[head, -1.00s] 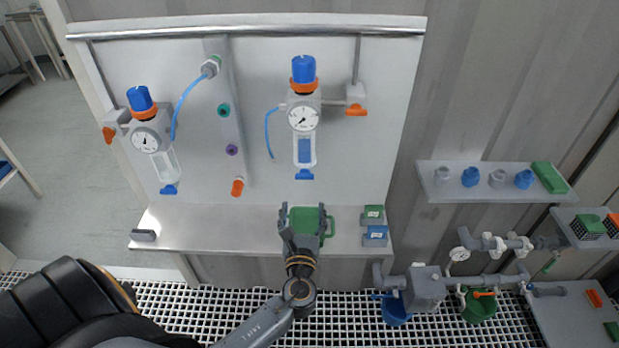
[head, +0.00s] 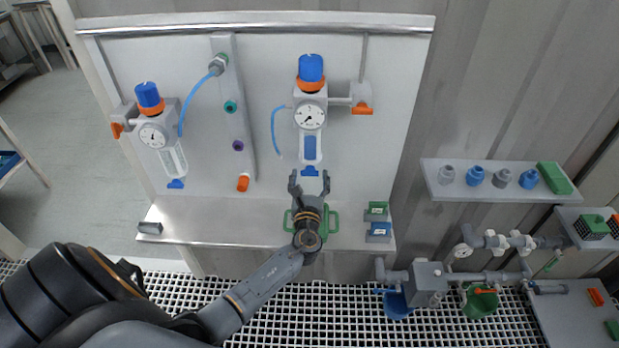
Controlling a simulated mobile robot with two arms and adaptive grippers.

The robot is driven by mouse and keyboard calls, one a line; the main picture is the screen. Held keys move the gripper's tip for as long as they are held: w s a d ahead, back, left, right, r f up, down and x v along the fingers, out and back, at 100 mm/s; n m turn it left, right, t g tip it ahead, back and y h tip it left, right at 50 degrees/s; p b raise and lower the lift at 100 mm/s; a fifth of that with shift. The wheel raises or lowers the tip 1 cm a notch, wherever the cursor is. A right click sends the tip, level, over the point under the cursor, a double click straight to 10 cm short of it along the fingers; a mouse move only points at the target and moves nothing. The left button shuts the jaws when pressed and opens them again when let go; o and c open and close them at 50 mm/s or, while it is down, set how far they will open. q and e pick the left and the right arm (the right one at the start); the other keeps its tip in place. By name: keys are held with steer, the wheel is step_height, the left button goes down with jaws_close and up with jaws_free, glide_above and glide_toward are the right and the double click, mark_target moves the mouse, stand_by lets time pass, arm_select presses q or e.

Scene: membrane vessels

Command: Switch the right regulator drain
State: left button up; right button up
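The right regulator (head: 310,115) hangs on the white panel, with a blue knob on top, an orange ring, a gauge and a clear bowl with blue inside. Its blue drain (head: 310,171) is at the bottom of the bowl. My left gripper (head: 309,178) points up at the drain, its fingers apart, one on each side just below it. I cannot tell whether they touch it. The left regulator (head: 153,134) with its own blue drain (head: 176,184) is on the panel's left. My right gripper is not in view.
A green tray (head: 333,221) lies on the steel shelf (head: 215,222), partly behind my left gripper. Green and blue boxes (head: 377,221) sit to its right. A blue hose (head: 274,133) hangs left of the right regulator. Pipes and valves (head: 490,243) stand at lower right.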

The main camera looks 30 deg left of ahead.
arm_select(q)
steer(key=c, duration=0.8)
steer(key=shift+f+n+b, duration=0.2)
steer(key=shift+n+b, duration=1.45)
steer(key=shift+n, duration=0.15)
steer(key=shift+c, duration=0.2)
steer(key=n+b, duration=0.3)
steer(key=n, duration=0.1)
steer(key=shift+s+a+n+b, duration=0.1)
steer(key=shift+n+b, duration=0.2)
steer(key=shift+b, duration=0.05)
steer(key=n+b, duration=0.3)
steer(key=n, duration=0.2)
steer(key=shift+b, duration=0.35)
steer(key=shift+n+b, duration=0.65)
steer(key=shift+n, duration=0.55)
steer(key=shift+r+n, duration=0.1)
steer(key=shift+n, duration=0.3)
